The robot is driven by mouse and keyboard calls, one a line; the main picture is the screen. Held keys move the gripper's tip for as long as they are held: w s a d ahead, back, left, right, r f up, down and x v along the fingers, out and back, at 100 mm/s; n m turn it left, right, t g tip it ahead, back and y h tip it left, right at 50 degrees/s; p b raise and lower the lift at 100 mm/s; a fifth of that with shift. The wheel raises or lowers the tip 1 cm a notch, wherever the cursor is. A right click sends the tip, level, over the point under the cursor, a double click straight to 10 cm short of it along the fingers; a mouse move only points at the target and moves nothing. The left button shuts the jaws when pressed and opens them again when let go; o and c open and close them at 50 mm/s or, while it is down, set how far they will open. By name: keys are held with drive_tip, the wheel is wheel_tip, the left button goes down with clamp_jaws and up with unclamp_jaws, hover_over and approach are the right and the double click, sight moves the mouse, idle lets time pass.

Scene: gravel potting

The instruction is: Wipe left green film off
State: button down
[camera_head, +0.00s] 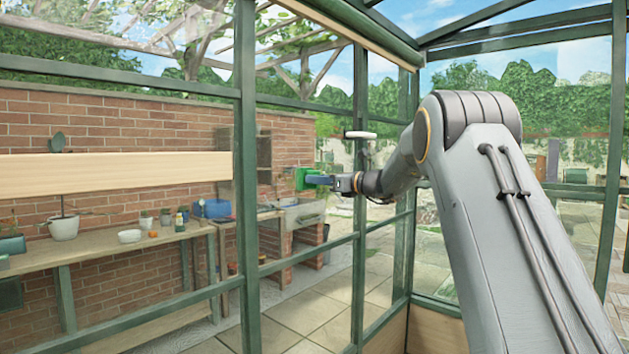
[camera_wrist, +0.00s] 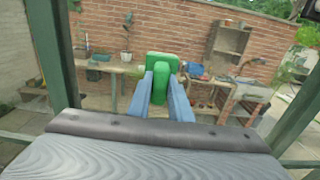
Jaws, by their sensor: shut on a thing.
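My gripper (camera_head: 328,181) is shut on a green scrubber (camera_head: 303,179) and holds it up level in front of the glazed wall. In the wrist view the scrubber (camera_wrist: 162,62) shows as a flat green pad with a green grip between the two blue fingers of my gripper (camera_wrist: 161,84). The glass pane (camera_head: 300,130) between the dark green posts is clear enough to see through. I cannot make out a distinct green film on the glass. I cannot tell whether the pad touches the glass.
Dark green posts (camera_head: 245,150) and (camera_head: 359,150) frame the panes. Beyond the glass are a wooden bench (camera_head: 100,250) with pots, a blue box (camera_head: 212,208), a brick wall (camera_head: 130,125) and a sink (camera_head: 304,213). A pale wooden board (camera_head: 110,167) crosses the left panes.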

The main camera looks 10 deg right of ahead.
drive_tip(key=c, duration=2.5)
unclamp_jaws()
drive_tip(key=shift+w+d+r+p, duration=0.1)
drive_tip(key=shift+w+d+p, duration=0.1)
drive_tip(key=shift+w+d, duration=0.65)
drive_tip(key=shift+w+d+f+p, duration=0.15)
drive_tip(key=shift+w+d, duration=0.45)
drive_tip(key=shift+d, duration=0.5)
drive_tip(key=shift+w+d+r+p, duration=0.2)
drive_tip(key=shift+w+d, duration=0.5)
drive_tip(key=shift+d, duration=0.25)
drive_tip(key=shift+c, duration=0.2)
clamp_jaws()
drive_tip(key=shift+v, duration=2.9)
drive_tip(key=shift+d, duration=0.15)
drive_tip(key=shift+v, duration=1.45)
